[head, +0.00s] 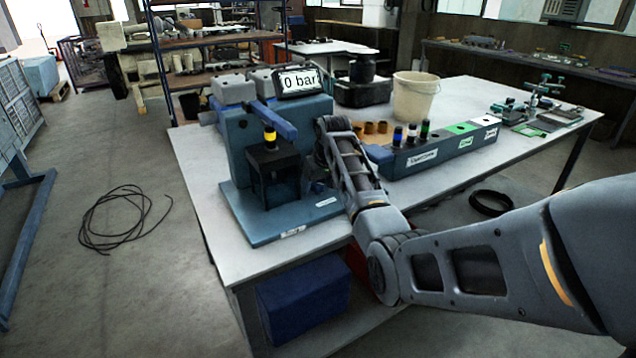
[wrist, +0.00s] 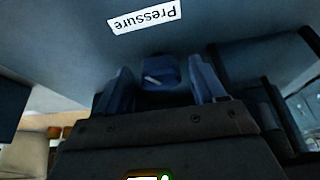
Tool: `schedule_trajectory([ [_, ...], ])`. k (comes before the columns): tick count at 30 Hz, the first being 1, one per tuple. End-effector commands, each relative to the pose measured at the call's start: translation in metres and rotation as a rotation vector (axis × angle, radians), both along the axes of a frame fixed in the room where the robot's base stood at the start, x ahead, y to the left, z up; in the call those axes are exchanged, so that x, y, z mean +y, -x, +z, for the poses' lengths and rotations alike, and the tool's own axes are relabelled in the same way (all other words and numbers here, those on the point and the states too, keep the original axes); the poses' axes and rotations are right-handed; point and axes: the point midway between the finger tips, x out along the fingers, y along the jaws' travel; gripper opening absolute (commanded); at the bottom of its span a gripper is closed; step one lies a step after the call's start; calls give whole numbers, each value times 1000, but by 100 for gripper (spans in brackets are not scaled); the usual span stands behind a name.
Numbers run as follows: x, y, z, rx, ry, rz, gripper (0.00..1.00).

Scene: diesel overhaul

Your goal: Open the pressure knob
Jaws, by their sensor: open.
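The blue test machine (head: 230,150) stands on the table with a display (head: 299,82) reading "0 bar". In the wrist view a "Pressure" label (wrist: 145,17), upside down, is on the machine's blue face. Below it is a small dark blue knob (wrist: 160,71) with a light mark. My gripper (wrist: 163,82) is open, with one finger on each side of the knob. I cannot tell whether the fingers touch it. In the head view my arm reaches the machine's right side, and the knob and fingertips are hidden.
The table front is clear.

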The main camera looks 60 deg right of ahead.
Motion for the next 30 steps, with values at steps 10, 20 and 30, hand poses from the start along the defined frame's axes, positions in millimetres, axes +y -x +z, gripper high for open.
schedule_trajectory([
  [10,0,0,-1,0,0,0,60],
  [20,0,0,0,0,0,0,28],
  [30,0,0,0,0,0,13,14],
])
